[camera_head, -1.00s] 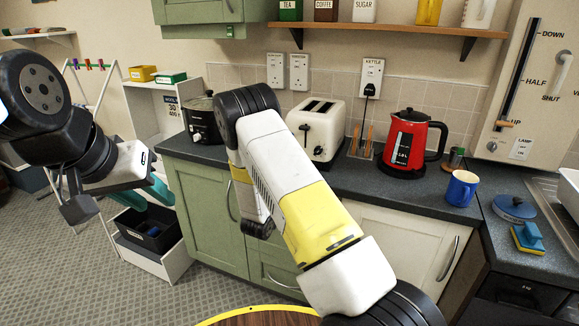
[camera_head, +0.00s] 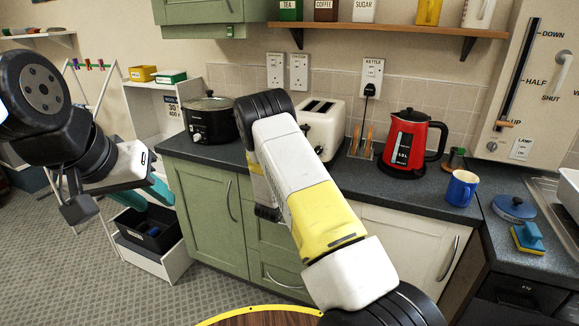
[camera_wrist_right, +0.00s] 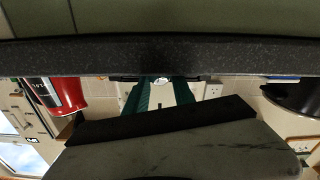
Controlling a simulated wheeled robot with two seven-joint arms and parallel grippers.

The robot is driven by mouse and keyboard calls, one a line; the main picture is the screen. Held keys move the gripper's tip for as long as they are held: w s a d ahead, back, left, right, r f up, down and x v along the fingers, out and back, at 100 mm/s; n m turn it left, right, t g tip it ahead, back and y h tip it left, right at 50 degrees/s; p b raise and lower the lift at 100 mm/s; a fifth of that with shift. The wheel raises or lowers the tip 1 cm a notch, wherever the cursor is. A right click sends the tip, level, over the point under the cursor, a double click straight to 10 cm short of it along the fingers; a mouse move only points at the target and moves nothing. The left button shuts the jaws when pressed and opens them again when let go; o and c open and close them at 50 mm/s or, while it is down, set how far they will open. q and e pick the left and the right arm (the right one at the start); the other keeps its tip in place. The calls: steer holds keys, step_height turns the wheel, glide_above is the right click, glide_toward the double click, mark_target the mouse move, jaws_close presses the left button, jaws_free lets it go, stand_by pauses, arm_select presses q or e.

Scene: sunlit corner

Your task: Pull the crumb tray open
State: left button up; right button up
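The cream toaster (camera_head: 321,128), which would hold the crumb tray, stands on the dark counter with two slots on top. My right arm covers its lower left part in the head view, and I cannot make out the tray there. My right gripper is hidden behind the arm in the head view. In the right wrist view its teal fingers (camera_wrist_right: 164,92) stand apart, with the pale toaster body between and beyond them. A small pale oval shows near the tips; contact is unclear. My left gripper (camera_head: 146,196) hangs open and empty, far from the counter.
A red kettle (camera_head: 406,143) and a blue mug (camera_head: 461,188) stand right of the toaster. A black slow cooker (camera_head: 209,121) stands to its left. A wooden rack (camera_head: 361,142) is close beside the toaster. The counter front (camera_head: 370,186) is clear.

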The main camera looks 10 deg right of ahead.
jaws_close()
stand_by(1.2)
